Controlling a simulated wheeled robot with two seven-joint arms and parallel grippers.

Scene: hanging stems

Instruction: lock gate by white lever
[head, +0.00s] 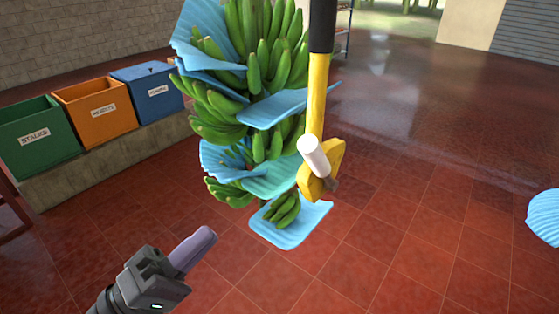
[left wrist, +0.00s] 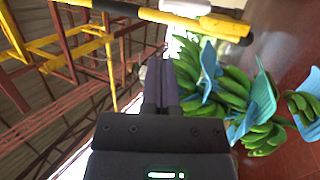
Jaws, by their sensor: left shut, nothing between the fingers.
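The white lever (head: 314,156) is a short white cylinder at the lower end of the yellow gate bar (head: 316,95), beside a yellow bracket (head: 323,176). The bar has a black upper section and hangs in front of the banana stem. In the left wrist view the white lever (left wrist: 188,7) is at the top edge, beside the yellow-and-black bar (left wrist: 195,22). My left gripper (head: 205,238) is shut and empty, below and left of the lever and apart from it. Its closed fingers (left wrist: 161,88) point toward the bar in the wrist view. My right gripper is not in view.
A hanging stem of green bananas (head: 255,140) with blue sheets (head: 290,228) is just left of the bar. Green (head: 38,137), orange (head: 97,108) and blue (head: 149,91) bins stand on a ledge at left. Another blue sheet (head: 543,217) shows at far right. The red tiled floor is open.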

